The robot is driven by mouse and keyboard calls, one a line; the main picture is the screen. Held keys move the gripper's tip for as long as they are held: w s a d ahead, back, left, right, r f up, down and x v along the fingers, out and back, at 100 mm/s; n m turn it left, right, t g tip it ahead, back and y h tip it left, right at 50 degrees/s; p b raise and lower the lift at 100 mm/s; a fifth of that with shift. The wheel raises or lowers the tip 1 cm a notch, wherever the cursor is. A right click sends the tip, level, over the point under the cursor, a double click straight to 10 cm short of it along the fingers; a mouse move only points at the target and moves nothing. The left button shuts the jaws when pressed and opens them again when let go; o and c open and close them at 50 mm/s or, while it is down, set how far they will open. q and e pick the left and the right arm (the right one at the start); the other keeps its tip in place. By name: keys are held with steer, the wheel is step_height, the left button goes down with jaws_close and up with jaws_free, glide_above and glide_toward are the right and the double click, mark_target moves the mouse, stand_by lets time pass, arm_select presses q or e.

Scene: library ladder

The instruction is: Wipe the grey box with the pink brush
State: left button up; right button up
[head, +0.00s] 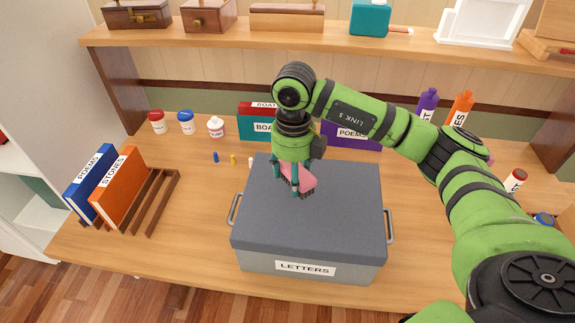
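The grey box (340,225) stands on the wooden table, lid shut, with a "LETTERS" label on its front and a handle on each side. My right gripper (300,186) points down over the back middle of its lid. Its fingers are around the pink brush (304,177), which is at the lid's surface; whether it touches the lid is hard to tell. Part of the brush is hidden by the fingers. My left gripper is not in view.
A book rack (152,205) with blue and orange books stands at the left. Small jars (186,122), pegs (234,160) and lying books (257,124) are behind the box. Bottles (427,105) stand at the back right. A shelf (230,40) runs above.

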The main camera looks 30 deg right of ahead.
steer(key=shift+r+p, duration=0.5)
steer(key=shift+r, duration=0.85)
